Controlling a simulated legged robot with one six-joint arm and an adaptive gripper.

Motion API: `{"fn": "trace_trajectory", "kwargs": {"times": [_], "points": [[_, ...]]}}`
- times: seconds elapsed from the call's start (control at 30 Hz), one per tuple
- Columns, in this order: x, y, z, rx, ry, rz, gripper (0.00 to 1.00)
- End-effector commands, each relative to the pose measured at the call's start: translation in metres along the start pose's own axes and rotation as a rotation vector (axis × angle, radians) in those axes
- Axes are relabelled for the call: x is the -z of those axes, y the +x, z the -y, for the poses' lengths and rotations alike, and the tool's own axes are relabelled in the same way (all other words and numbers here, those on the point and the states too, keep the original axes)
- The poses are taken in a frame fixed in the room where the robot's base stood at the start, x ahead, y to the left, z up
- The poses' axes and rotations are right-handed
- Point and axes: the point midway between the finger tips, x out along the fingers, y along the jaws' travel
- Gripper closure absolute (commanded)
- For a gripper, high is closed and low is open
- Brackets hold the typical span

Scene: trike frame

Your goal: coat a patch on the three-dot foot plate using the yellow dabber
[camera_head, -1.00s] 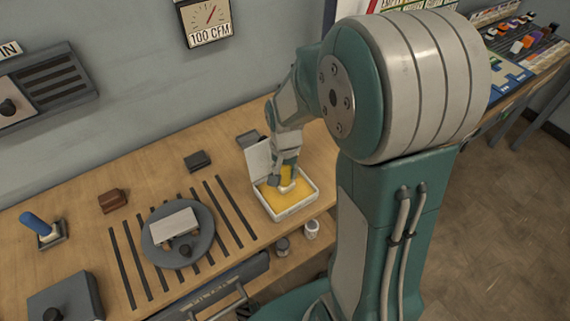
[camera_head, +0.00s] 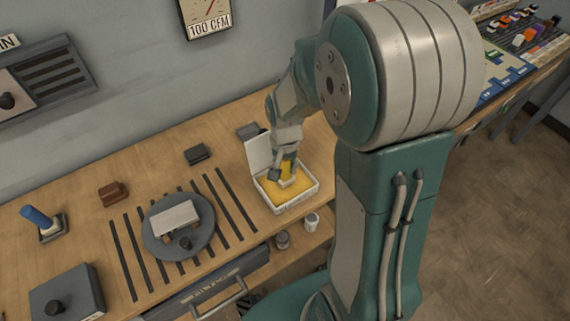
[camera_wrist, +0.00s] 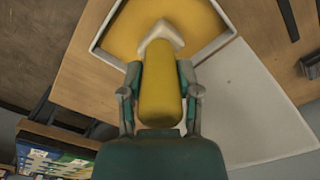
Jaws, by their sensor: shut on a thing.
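My gripper (camera_wrist: 160,90) is shut on the yellow dabber (camera_wrist: 159,98), whose pale head points at the yellow pad. In the head view my gripper (camera_head: 286,171) is over the open white tray (camera_head: 293,206) with its yellow pad (camera_head: 302,190). The dabber's head is at the pad; I cannot tell for sure whether it touches. The tray's yellow pad also shows in the wrist view (camera_wrist: 195,22). A light rectangular plate (camera_head: 176,217) rests on a round grey turntable (camera_head: 152,240) to the left. No dots are legible on it, so I cannot confirm it is the three-dot foot plate.
A blue-handled dabber (camera_head: 38,217) stands in a holder at the far left. A brown block (camera_head: 113,191) and a dark block (camera_head: 197,155) lie on the bench. Dark slots flank the turntable. The tray's raised white lid (camera_head: 258,153) stands behind the pad.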

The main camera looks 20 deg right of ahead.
Motion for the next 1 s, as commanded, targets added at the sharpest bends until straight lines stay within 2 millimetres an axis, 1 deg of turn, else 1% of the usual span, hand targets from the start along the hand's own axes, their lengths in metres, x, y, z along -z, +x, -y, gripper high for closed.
{"fn": "trace_trajectory", "kwargs": {"times": [0.67,1.0], "points": [[0.0000,0.0073,0.0000,0.000,0.000,0.001,1.00],[0.0000,0.0073,0.0000,0.000,0.000,0.000,1.00]]}}
